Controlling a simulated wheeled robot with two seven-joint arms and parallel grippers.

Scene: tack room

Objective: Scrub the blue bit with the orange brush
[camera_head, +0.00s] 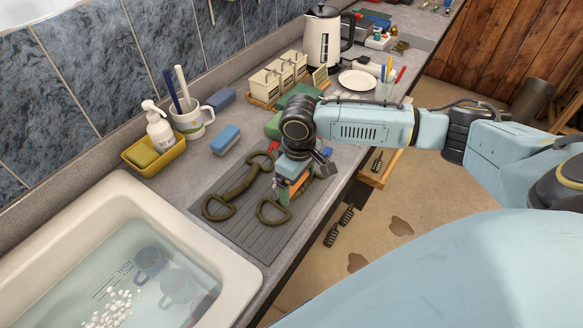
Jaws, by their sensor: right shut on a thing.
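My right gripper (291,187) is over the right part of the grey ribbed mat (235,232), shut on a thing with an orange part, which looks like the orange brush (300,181). The gripper hides much of it. A brown-olive bit (237,186) with a ring at each end lies on the mat, left of the gripper. Another brown-olive ring (273,220) lies just below the gripper; what it joins is hidden. No bit on the mat looks clearly blue. I cannot tell whether the brush touches a bit. My left gripper is not in view.
A water-filled sink (232,268) with sunken mugs is at lower left. A yellow caddy (155,160), a mug of brushes (190,122) and a blue block (225,139) stand along the wall. A kettle (323,42) and plate (357,81) are farther back.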

